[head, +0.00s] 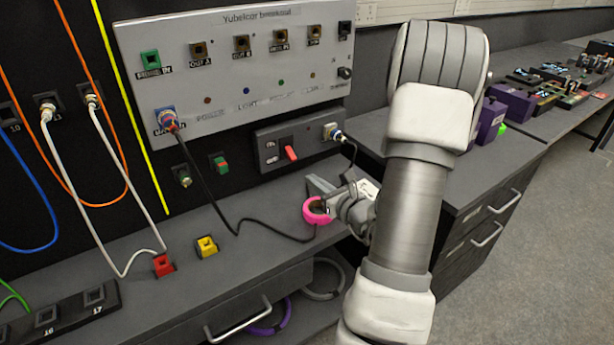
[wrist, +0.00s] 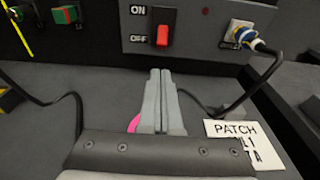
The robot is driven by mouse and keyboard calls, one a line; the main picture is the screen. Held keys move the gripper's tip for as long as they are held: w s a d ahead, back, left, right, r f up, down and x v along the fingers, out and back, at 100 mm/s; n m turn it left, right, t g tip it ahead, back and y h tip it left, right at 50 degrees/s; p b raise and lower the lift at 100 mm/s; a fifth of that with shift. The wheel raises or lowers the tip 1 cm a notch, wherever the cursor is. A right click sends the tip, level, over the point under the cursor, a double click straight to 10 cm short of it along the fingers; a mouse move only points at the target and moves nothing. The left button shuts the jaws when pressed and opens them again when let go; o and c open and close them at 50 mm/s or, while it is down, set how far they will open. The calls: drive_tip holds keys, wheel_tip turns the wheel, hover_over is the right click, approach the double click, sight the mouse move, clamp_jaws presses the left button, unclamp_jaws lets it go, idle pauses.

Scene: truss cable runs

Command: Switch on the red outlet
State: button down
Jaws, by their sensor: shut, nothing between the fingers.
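A red switch lever (head: 291,152) sits on a small grey panel (head: 268,158) below the large breakout board. In the wrist view the red lever (wrist: 162,35) is at the lower end of its black plate, beside the OFF label, with ON above. My gripper (head: 314,182) is in front of and below that panel, over the bench. In the wrist view the fingers of my gripper (wrist: 160,72) are together and empty, pointing at the panel just below the lever, apart from it. A separate red socket block (head: 163,265) sits on the bench at the left.
A black cable runs from a plug (wrist: 240,33) right of the switch. A pink ring (head: 318,210) and a white PATCH label (wrist: 240,140) are close to my gripper. A yellow block (head: 206,246) stands on the bench. Another black cable (head: 210,195) hangs left.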

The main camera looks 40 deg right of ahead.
sight(290, 154)
drive_tip(key=w, duration=0.3)
drive_tip(key=w+f, duration=0.1)
drive_tip(key=w, duration=0.1)
drive_tip(key=w+b, duration=0.1)
drive_tip(key=w, duration=0.2)
drive_tip(key=shift+w+d+f, duration=0.2)
drive_tip(key=shift+w+d, duration=0.05)
drive_tip(key=shift+w, duration=0.1)
drive_tip(key=shift+r+p, duration=0.15)
drive_tip(key=shift+p, duration=0.2)
drive_tip(key=shift+d+r+p, duration=0.1)
drive_tip(key=shift+r+p, duration=0.05)
drive_tip(key=shift+p, duration=0.15)
drive_tip(key=shift+s+g, duration=0.1)
drive_tip(key=shift+g, duration=0.2)
